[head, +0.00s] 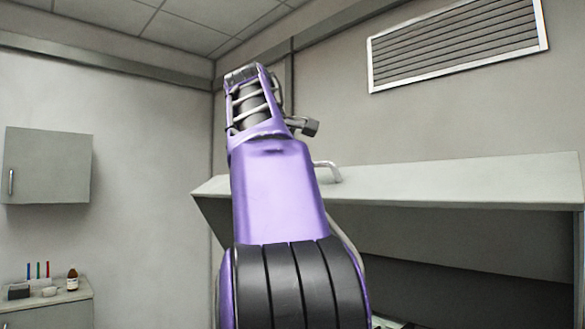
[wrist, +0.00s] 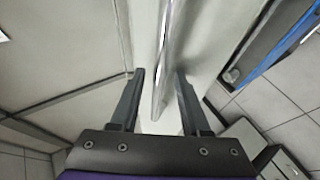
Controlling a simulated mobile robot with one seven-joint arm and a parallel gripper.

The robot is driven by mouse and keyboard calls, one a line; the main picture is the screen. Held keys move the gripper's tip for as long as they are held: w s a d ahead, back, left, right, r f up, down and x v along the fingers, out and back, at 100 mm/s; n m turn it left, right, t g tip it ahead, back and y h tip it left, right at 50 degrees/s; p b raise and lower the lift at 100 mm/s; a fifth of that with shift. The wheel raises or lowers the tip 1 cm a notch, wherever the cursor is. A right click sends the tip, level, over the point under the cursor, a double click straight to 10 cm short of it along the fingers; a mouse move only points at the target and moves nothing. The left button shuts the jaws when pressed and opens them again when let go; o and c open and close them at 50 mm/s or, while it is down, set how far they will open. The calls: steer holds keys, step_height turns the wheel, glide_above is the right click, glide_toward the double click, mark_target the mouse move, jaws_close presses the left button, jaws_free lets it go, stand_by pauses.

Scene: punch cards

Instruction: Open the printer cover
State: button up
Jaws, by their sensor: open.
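The printer cover (head: 460,182) is a pale grey panel at the right of the head view. It juts out above a dark open space. A curved metal handle (head: 328,166) stands on its upper face, partly behind my purple arm. In the wrist view my gripper (wrist: 160,100) is open, with its two dark fingers apart. A shiny metal bar (wrist: 164,50), apparently the handle, runs down between the fingers, and I see neither finger clearly pressing on it. The pale panel lies behind it. My fingers cannot be made out in the head view.
A wall vent (head: 455,45) is at the upper right. A grey wall cabinet (head: 47,166) hangs at the left, above a counter (head: 60,297) with coloured tubes and a brown bottle (head: 72,279). Tiled floor and a blue edge (wrist: 290,40) show at the wrist view's right.

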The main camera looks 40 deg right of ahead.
steer(key=v, duration=1.2)
